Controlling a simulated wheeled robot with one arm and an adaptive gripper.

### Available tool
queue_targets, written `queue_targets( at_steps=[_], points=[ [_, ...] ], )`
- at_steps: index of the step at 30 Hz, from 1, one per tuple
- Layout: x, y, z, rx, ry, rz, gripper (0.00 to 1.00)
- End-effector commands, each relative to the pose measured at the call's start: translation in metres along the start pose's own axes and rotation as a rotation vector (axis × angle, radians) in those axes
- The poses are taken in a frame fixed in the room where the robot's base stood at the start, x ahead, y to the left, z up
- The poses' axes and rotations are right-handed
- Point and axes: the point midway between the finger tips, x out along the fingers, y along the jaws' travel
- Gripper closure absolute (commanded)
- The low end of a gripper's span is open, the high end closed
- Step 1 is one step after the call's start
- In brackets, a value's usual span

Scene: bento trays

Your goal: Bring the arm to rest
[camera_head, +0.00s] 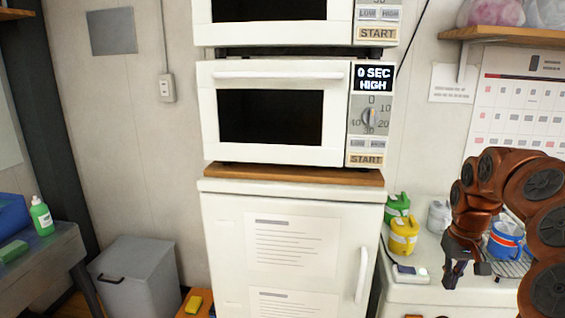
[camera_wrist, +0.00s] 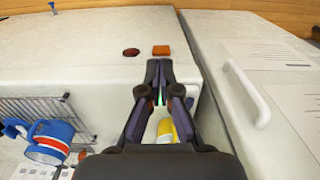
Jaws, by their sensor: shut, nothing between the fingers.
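My arm, orange-brown with dark joints, is bent at the right side of the head view. My gripper (camera_head: 459,273) points downward there, in front of the white counter. In the wrist view my gripper (camera_wrist: 158,68) has its dark fingertips together with nothing held between them. It hangs clear of the objects around it. Part of the arm is cut off by the right edge of the head view.
Two white microwaves (camera_head: 335,130) are stacked on a white fridge (camera_head: 222,230). Right of it, a white counter (camera_head: 405,291) holds a yellow jug (camera_head: 404,238), a green jug (camera_head: 398,204) and a blue-red mug (camera_head: 505,243), also in the wrist view (camera_wrist: 47,150). A grey bin (camera_head: 140,283) stands left.

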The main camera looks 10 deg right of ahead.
Motion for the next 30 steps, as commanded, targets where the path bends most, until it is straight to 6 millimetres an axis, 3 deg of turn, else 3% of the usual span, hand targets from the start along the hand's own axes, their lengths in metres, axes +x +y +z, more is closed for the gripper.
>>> queue_targets(
  at_steps=[10, 16, 20, 24, 30],
  points=[
    [-0.018, -0.062, 0.016, -0.116, 0.010, -0.013, 1.00],
    [-0.030, -0.112, 0.043, -0.207, 0.007, -0.019, 1.00],
    [-0.036, -0.154, 0.079, -0.281, -0.007, -0.018, 1.00],
    [-0.035, -0.190, 0.127, -0.344, -0.034, -0.012, 1.00],
    [-0.024, -0.219, 0.200, -0.382, -0.079, 0.005, 1.00]
  ],
)
